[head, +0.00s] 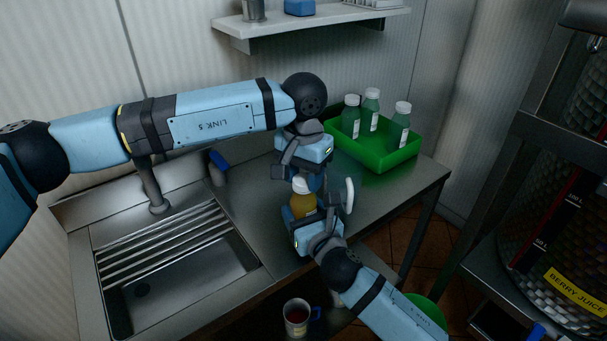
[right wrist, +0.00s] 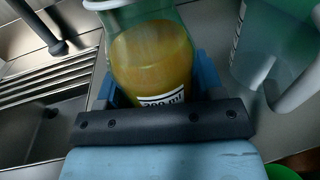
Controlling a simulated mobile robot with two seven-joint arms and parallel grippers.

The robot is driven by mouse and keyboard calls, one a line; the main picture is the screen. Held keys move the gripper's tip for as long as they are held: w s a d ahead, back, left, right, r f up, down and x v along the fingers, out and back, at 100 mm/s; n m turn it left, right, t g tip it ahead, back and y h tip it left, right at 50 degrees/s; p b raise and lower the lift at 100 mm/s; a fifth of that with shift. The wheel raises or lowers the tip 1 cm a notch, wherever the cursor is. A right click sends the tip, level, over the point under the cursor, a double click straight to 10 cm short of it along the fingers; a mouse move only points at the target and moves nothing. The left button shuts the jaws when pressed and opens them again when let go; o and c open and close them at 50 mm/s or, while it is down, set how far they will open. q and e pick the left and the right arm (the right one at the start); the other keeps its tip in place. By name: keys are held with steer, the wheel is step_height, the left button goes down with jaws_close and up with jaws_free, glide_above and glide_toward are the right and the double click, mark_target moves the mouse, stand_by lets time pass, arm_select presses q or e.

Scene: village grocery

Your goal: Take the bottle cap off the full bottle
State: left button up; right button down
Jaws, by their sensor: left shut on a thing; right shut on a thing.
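The full bottle (head: 303,206) holds orange-yellow liquid and stands upright near the counter's front edge. It also shows in the right wrist view (right wrist: 155,60), with a printed label low on its side. Its white bottle cap (head: 301,185) sits at the top; the cap's lower edge (right wrist: 105,4) shows at the top of the right wrist view. My left gripper (head: 306,181) comes down from above, shut on the cap. My right gripper (head: 303,217) is shut around the bottle's lower body from the front. The left fingertips are partly hidden behind the cap.
A clear jug (right wrist: 265,50) with a white handle (head: 349,195) stands close right of the bottle. A green crate (head: 381,161) with several capped bottles is behind. A sink (head: 180,270) lies left.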

arm_select(q)
steer(key=n, duration=0.3)
steer(key=shift+n, duration=0.4)
steer(key=n, duration=1)
steer(key=shift+n, duration=0.4)
steer(key=n, duration=1.4)
steer(key=shift+r+n, duration=0.1)
steer(key=shift+n, duration=0.3)
steer(key=n, duration=1.2)
steer(key=shift+n, duration=0.4)
steer(key=n, duration=1.2)
steer(key=shift+r, duration=0.1)
steer(key=shift+d+r, duration=0.1)
